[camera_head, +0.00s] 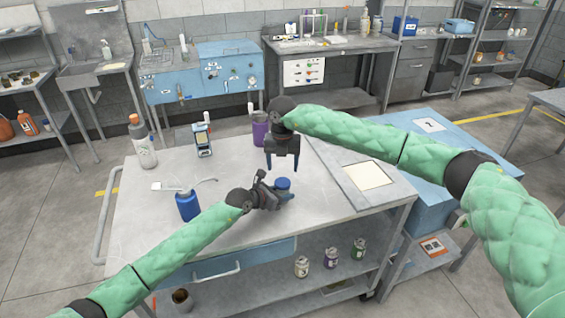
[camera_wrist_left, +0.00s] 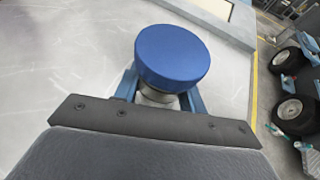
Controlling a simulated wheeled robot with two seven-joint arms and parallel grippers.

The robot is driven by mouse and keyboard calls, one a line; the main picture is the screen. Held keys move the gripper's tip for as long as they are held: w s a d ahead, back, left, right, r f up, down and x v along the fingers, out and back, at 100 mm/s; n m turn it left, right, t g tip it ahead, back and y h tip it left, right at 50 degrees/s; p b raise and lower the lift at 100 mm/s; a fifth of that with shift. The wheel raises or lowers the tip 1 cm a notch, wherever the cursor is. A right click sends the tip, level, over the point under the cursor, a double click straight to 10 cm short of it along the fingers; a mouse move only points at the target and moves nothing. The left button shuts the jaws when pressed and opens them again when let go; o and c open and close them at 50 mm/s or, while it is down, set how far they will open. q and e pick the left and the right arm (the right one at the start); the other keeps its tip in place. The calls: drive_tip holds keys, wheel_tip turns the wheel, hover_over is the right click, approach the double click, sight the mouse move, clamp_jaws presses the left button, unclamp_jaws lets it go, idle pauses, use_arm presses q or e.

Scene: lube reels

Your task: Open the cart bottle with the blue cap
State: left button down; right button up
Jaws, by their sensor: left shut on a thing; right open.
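The cart bottle's round blue cap (camera_head: 283,183) shows just beyond my left gripper in the head view, above the cart top. In the left wrist view the blue cap (camera_wrist_left: 172,57) sits on the pale neck of the bottle (camera_wrist_left: 157,96), between the fingers. My left gripper (camera_head: 286,194) is shut on the bottle below the cap. The gripper hides most of the bottle's body. My right gripper (camera_head: 282,166) is open and empty, pointing down above the cart, behind and a little above the cap in the head view.
On the cart top (camera_head: 150,215) stand a blue container (camera_head: 187,206), a white bottle with an orange cap (camera_head: 142,142), a handheld meter (camera_head: 203,140) and a purple bottle (camera_head: 260,130). A framed pale sheet (camera_head: 367,175) lies at right. Small jars (camera_head: 331,258) stand on the lower shelf.

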sight(281, 182)
wheel_tip(281, 182, down, 7)
drive_tip(key=shift+r, duration=0.2)
drive_tip(key=c, duration=0.9)
drive_tip(key=shift+n, duration=1.7)
drive_tip(key=o, duration=1.1)
drive_tip(key=shift+s+a, duration=0.1)
drive_tip(key=shift+a, duration=0.1)
drive_tip(key=shift+r, duration=0.15)
